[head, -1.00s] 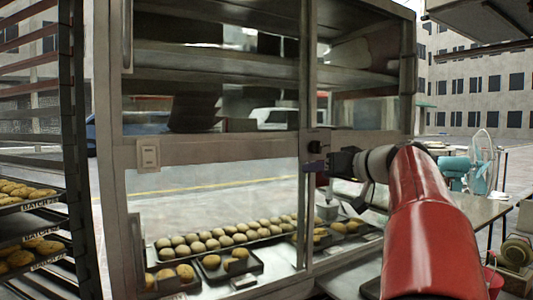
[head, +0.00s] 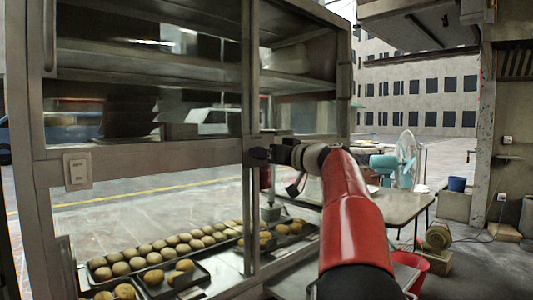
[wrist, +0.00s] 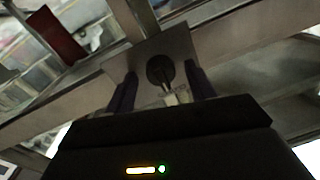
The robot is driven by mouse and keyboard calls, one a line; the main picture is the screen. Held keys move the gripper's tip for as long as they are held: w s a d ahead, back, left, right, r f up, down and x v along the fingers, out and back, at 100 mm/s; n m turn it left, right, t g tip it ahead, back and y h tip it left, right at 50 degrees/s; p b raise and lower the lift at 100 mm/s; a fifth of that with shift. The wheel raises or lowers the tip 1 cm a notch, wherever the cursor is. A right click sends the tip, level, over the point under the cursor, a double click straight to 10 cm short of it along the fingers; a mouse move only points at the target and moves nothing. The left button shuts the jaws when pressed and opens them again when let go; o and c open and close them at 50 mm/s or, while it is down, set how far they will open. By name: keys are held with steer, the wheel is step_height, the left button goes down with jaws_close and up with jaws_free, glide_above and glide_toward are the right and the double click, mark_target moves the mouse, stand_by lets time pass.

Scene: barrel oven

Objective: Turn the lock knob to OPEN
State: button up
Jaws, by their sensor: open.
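The lock knob (wrist: 159,69) is a dark round piece on a square metal plate (wrist: 178,45) in the wrist view. A small pale tab shows just below it. My gripper (wrist: 160,72) is open, with one dark finger on each side of the knob and a gap on both sides. In the head view my gripper (head: 261,155) is at the metal post (head: 250,110) of the glass-fronted cabinet, and it hides the knob there. No lettering on the lock is readable.
Trays of round buns (head: 160,250) sit low behind the cabinet glass. A metal table (head: 405,207) with a teal fan (head: 385,163) stands right of my arm. A red bucket (head: 410,268) is on the floor below.

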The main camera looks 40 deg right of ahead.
steer(key=c, duration=1)
steer(key=shift+m, duration=0.3)
steer(key=shift+a+f+m+t+h, duration=0.1)
steer(key=shift+m+t+h, duration=0.25)
steer(key=shift+m, duration=4.2)
steer(key=shift+a+m+t+h, duration=0.1)
steer(key=shift+m+t+h, duration=0.2)
steer(key=shift+m, duration=4.25)
steer(key=o, duration=1)
